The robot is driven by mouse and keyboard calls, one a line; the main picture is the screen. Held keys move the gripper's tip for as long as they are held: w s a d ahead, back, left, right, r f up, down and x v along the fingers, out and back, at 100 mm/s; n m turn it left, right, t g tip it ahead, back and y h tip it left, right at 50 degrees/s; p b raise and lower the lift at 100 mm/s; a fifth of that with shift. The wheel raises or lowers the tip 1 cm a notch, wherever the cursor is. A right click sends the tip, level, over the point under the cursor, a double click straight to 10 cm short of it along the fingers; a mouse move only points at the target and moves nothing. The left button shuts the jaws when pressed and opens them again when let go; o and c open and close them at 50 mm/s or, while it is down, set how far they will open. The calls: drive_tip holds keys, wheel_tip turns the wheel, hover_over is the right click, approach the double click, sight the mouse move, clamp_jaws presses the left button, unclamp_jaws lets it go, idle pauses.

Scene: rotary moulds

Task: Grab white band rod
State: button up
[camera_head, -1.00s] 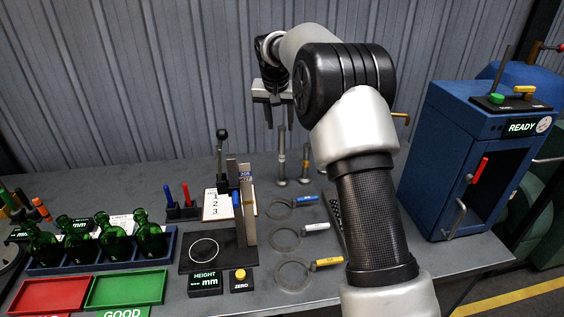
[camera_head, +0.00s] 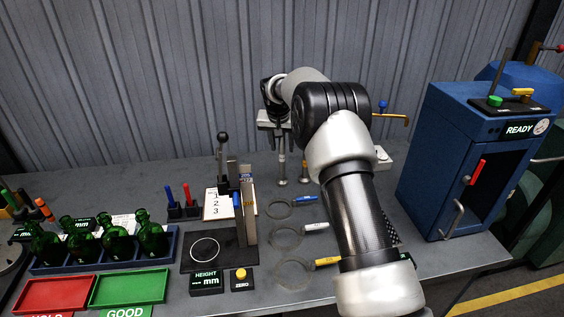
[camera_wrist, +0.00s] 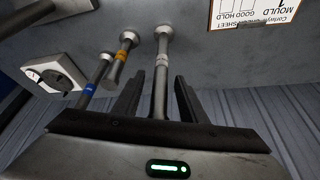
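The white band rod (camera_wrist: 161,72) stands upright with a flared end and a white band. In the wrist view it lies between the two fingers of my gripper (camera_wrist: 158,98), with gaps on both sides. The fingers are open and not closed on it. In the head view my gripper (camera_head: 281,142) is lowered over the white band rod (camera_head: 282,170), whose upper part is at finger height. The orange band rod (camera_wrist: 123,56) stands beside it, outside the fingers. The blue band rod (camera_wrist: 97,78) is further left in the wrist view.
A printed mould sheet (camera_wrist: 252,10) shows in the wrist view's upper right. Ring gauges with blue, white (camera_head: 314,226) and yellow handles lie in front of the rods. A height stand (camera_head: 247,205) is to their left. A blue oven cabinet (camera_head: 425,150) stands right.

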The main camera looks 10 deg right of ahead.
clamp_jaws()
drive_tip(key=shift+r, duration=0.1)
idle(1.2)
